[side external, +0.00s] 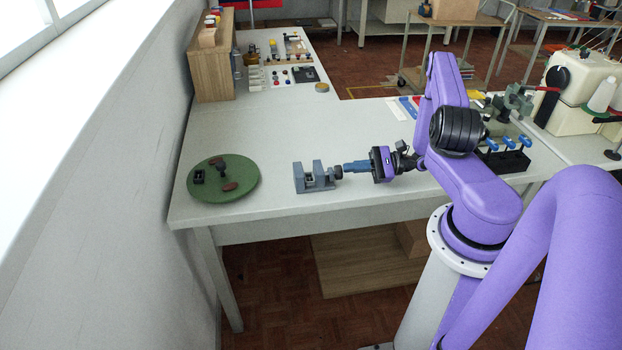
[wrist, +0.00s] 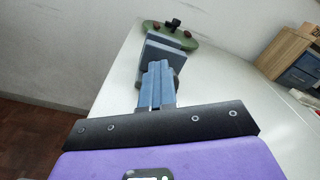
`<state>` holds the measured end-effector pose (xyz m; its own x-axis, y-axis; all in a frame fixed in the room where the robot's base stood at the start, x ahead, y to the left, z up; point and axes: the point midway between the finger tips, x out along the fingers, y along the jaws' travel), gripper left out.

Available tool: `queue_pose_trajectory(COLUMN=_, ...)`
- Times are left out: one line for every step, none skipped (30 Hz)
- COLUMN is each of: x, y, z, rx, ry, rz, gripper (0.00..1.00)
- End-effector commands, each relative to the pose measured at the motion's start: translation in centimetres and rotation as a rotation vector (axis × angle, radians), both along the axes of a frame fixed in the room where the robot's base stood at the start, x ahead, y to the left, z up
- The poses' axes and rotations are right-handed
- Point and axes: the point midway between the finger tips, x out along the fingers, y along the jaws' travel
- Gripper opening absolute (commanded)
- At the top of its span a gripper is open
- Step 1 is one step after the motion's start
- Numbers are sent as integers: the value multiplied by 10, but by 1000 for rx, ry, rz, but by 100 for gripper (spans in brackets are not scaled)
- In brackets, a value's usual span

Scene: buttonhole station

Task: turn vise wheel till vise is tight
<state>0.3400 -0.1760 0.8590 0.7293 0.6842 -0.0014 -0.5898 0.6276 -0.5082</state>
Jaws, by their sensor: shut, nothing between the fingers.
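A small blue-grey vise (side external: 314,178) stands near the front edge of the bench, its jaws apart with a gap between them. Its dark round wheel (side external: 338,172) is on its right side. My gripper (side external: 347,168) is level, pointing left, with its blue fingers shut and empty. The fingertips are right at the wheel; I cannot tell if they touch it. In the wrist view my fingers (wrist: 157,70) are together, and the vise (wrist: 168,53) lies just beyond them. The fingers hide most of the wheel there.
A round green plate (side external: 243,186) with small dark and brown parts sits left of the vise. A wooden cabinet (side external: 211,70) stands at the back left. A black holder with blue-handled tools (side external: 503,160) is at the right. The bench behind the vise is clear.

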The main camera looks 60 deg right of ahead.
Motion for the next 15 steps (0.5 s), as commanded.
queue_pose_trajectory(x=0, y=19, z=-2, rx=17, ry=14, rz=50, gripper=0)
queue_pose_trajectory(x=0, y=19, z=-3, rx=17, ry=14, rz=50, gripper=0)
queue_pose_trajectory(x=-1, y=20, z=-3, rx=18, ry=13, rz=50, gripper=0)
queue_pose_trajectory(x=-1, y=20, z=-4, rx=18, ry=14, rz=51, gripper=0)
queue_pose_trajectory(x=-2, y=20, z=-4, rx=18, ry=14, rz=51, gripper=0)
queue_pose_trajectory(x=-2, y=21, z=-5, rx=18, ry=14, rz=51, gripper=0)
queue_pose_trajectory(x=-2, y=21, z=-5, rx=18, ry=14, rz=51, gripper=0)
queue_pose_trajectory(x=-2, y=21, z=-6, rx=18, ry=14, rz=51, gripper=0)
queue_pose_trajectory(x=-3, y=21, z=-6, rx=18, ry=14, rz=51, gripper=0)
queue_pose_trajectory(x=-3, y=22, z=-6, rx=18, ry=14, rz=51, gripper=0)
queue_pose_trajectory(x=-3, y=22, z=-7, rx=18, ry=14, rz=51, gripper=0)
queue_pose_trajectory(x=-3, y=22, z=-7, rx=19, ry=14, rz=50, gripper=0)
queue_pose_trajectory(x=-3, y=22, z=-7, rx=18, ry=14, rz=51, gripper=0)
queue_pose_trajectory(x=-3, y=22, z=-7, rx=18, ry=14, rz=51, gripper=0)
queue_pose_trajectory(x=-3, y=22, z=-7, rx=18, ry=14, rz=51, gripper=0)
